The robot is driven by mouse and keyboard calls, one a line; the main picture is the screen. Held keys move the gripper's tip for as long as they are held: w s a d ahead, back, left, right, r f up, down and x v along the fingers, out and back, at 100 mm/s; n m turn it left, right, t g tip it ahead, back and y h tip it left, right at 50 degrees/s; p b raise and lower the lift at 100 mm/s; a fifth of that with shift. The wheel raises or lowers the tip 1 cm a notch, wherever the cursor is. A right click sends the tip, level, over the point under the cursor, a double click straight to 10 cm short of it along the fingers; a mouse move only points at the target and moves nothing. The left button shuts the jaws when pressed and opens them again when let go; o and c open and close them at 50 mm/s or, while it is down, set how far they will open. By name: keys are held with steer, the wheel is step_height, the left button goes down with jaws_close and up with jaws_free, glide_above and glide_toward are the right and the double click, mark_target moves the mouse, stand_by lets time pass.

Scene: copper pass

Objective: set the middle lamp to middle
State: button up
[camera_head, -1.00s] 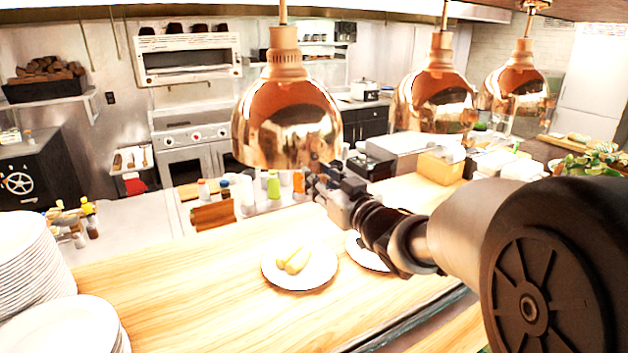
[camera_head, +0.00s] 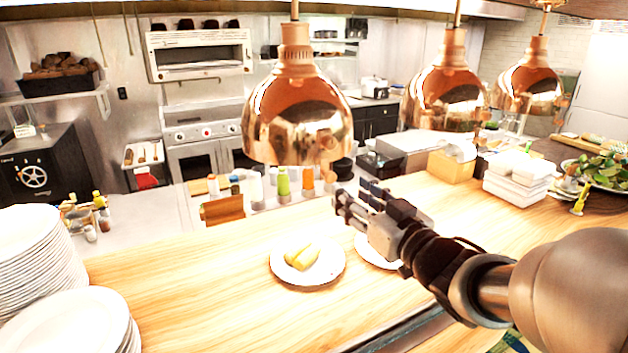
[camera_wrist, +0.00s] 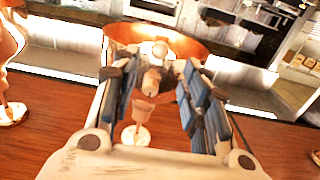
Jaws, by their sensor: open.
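Three copper heat lamps hang in a row over the wooden counter. The middle lamp (camera_head: 446,98) hangs between the nearer left lamp (camera_head: 297,118) and the farther right lamp (camera_head: 530,88). My gripper (camera_head: 345,203) is open and empty, below the lamp rims and between the left and middle lamps in the head view. In the wrist view my gripper (camera_wrist: 155,66) has its fingers spread, with a copper lamp (camera_wrist: 195,50) beyond and between them. I cannot tell which lamp this is, and no contact shows. Part of another lamp (camera_wrist: 8,40) is at the left edge.
A plate with yellow food (camera_head: 308,264) and a second plate (camera_head: 372,252), partly hidden by my gripper, sit on the counter (camera_head: 200,290). Plate stacks (camera_head: 62,325) stand at left. White containers (camera_head: 518,178) and a yellow box (camera_head: 450,166) stand right, behind my arm.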

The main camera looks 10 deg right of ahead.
steer(key=v, duration=0.2)
steer(key=shift+s+d, duration=0.15)
steer(key=shift+s, duration=0.2)
steer(key=s+d+f+m+g+h, duration=0.4)
steer(key=s+f+g+h, duration=0.2)
steer(key=s+h, duration=0.25)
steer(key=s+a+f+g+y, duration=0.1)
steer(key=s+a+f+g, duration=0.2)
steer(key=s, duration=0.5)
steer(key=s+a+f+g+y, duration=0.2)
steer(key=s+a+f+g, duration=0.1)
steer(key=s, duration=0.6)
steer(key=shift+s+a+f+g, duration=0.2)
steer(key=shift+a+f+g, duration=0.1)
steer(key=shift+a+f, duration=0.5)
steer(key=shift+d, duration=0.15)
